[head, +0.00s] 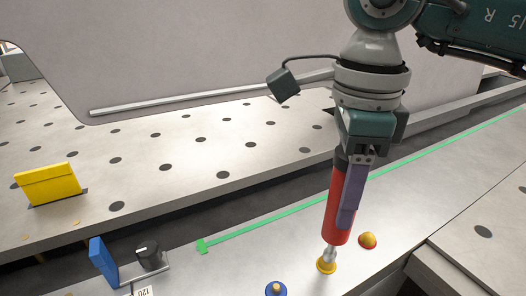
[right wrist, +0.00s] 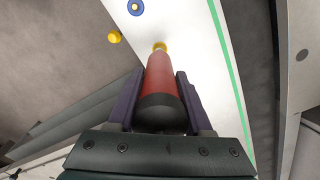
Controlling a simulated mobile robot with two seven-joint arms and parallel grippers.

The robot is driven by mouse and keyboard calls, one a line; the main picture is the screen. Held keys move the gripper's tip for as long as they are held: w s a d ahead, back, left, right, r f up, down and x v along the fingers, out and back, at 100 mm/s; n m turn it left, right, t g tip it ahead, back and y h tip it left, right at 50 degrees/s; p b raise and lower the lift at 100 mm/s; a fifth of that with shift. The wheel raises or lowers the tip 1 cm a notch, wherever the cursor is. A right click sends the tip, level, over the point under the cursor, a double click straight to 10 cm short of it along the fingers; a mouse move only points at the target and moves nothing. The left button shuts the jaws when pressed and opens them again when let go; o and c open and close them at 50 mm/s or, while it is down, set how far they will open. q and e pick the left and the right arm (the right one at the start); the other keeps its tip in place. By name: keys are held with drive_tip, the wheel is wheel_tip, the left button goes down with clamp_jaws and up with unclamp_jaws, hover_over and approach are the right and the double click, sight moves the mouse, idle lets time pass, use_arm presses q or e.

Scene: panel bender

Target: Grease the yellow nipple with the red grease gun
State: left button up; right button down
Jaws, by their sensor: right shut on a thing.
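The red grease gun (head: 337,205) is held by my right gripper (head: 358,160), whose fingers are shut around its upper body. It is nearly upright, nozzle down, and shows in the right wrist view (right wrist: 161,77) between the two fingers (right wrist: 155,100). Its silver nozzle meets the yellow nipple (head: 327,266) on the metal strip; I cannot tell whether it is fully seated. The yellow nipple also shows at the gun's far end in the right wrist view (right wrist: 160,46). My left gripper is not in view.
A black knob (head: 148,256) and blue plate (head: 103,262) stand at left. A yellow block (head: 49,184) sits on the dotted table (head: 180,185). A green line (head: 270,215) runs behind.

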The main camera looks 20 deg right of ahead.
wheel_tip(320, 180, up, 6)
drive_tip(key=p, duration=0.3)
drive_tip(key=shift+f+p, duration=0.1)
drive_tip(key=shift+p, duration=0.2)
drive_tip(key=shift+r, duration=0.35)
